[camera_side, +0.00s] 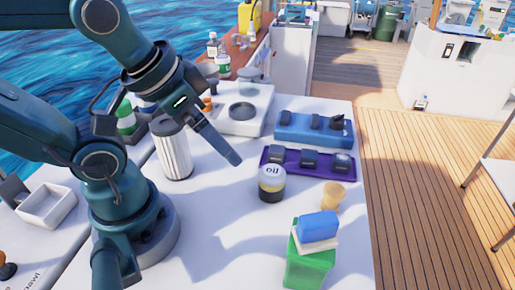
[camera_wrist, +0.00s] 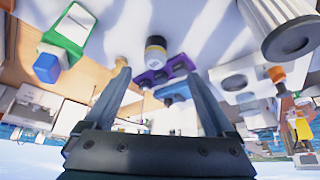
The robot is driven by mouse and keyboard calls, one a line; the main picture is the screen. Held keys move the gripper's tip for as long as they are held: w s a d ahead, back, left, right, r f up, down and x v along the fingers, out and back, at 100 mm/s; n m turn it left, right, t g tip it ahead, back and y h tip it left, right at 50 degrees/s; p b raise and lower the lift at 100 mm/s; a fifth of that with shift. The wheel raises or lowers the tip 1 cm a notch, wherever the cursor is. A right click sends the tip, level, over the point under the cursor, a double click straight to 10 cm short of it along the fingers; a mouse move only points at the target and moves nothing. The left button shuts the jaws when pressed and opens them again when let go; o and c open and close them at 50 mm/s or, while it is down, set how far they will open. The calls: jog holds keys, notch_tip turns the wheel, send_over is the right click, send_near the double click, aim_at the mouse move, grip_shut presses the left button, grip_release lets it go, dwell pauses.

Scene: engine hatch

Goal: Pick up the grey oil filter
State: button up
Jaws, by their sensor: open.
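The oil filter (camera_side: 271,184) is a short upright canister with a pale grey upper part marked "oil", a yellow band and a dark lower part. It stands on the white table, in front of the purple tray (camera_side: 330,172). In the wrist view the oil filter (camera_wrist: 155,47) shows beyond the gap between my fingers, near the middle. My gripper (camera_side: 237,161) is open and empty, above the table, to the left of the filter and apart from it. Both fingers of my gripper (camera_wrist: 155,80) show spread in the wrist view.
A pleated white cylinder (camera_side: 173,153) stands left of my gripper. A blue tray (camera_side: 290,127) lies behind the purple one; both hold dark pieces. A tan cup (camera_side: 333,196) stands right of the filter. A green box (camera_side: 310,264) with a blue block (camera_side: 317,226) is nearer the front.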

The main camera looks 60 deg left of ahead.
jog(key=shift+o, duration=0.9)
